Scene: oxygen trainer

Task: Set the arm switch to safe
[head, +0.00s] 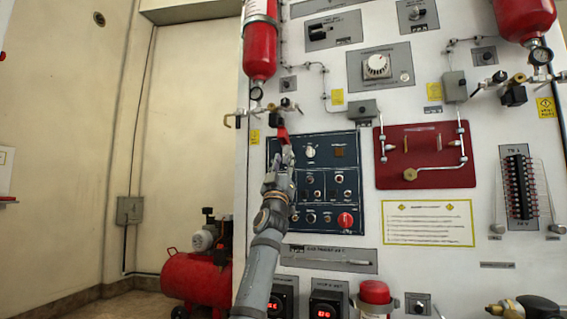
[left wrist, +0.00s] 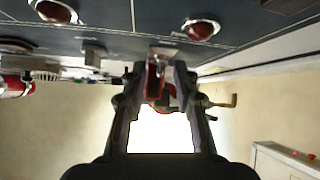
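The dark blue control panel (head: 352,222) is on the white wall unit, with several knobs, small switches and lamps. A red lever-like piece (head: 283,135) is at the panel's upper left; I cannot read its label or tell its setting. My left gripper (head: 285,153) is just below it at the panel face. In the left wrist view, my left gripper (left wrist: 158,74) has its two fingers apart, with the red piece (left wrist: 155,80) between or just beyond the tips. Contact cannot be told. My right gripper is not in view.
A red cylinder (head: 260,52) hangs above the panel's left edge, with a gauge and brass fittings below. A dark red plate (head: 425,158) with pipes is to the right. A red compressor (head: 197,277) stands on the floor at left. Open space lies left of the unit.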

